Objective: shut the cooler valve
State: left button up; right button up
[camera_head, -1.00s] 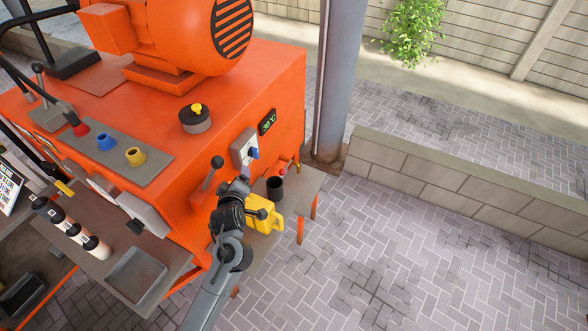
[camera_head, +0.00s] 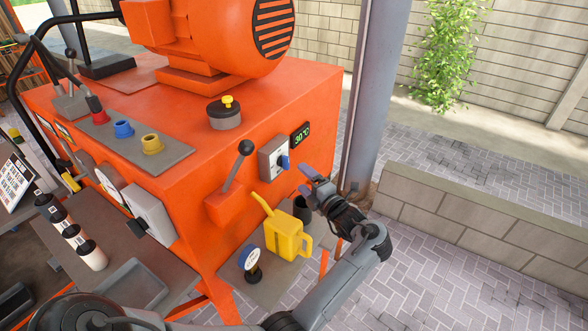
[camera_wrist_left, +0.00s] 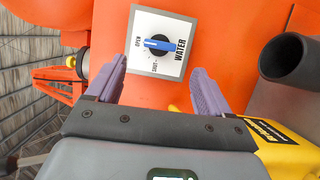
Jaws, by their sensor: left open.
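The cooler valve is a white square plate with a blue knob (camera_head: 285,162) on the orange machine's side. In the left wrist view the plate reads WATER, OPEN and SHUT. Its blue knob (camera_wrist_left: 160,44) lies left-right in the picture, with its left end by the word OPEN. My left gripper (camera_head: 309,181) is open and empty, to the right of and slightly below the knob in the head view. In the left wrist view its two purple fingers (camera_wrist_left: 158,90) stand either side, apart from the knob. My right gripper is not in view.
A black lever (camera_head: 236,165) stands left of the valve. A display (camera_head: 301,135) reads about 30 °C. A grey post (camera_head: 372,90) rises behind my gripper.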

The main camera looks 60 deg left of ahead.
aim_at(288, 166)
pick_arm(q)
jog(key=a, duration=0.8)
jog(key=shift+s+a, duration=0.2)
jog(key=shift+a, duration=0.1)
jog(key=shift+c, duration=0.3)
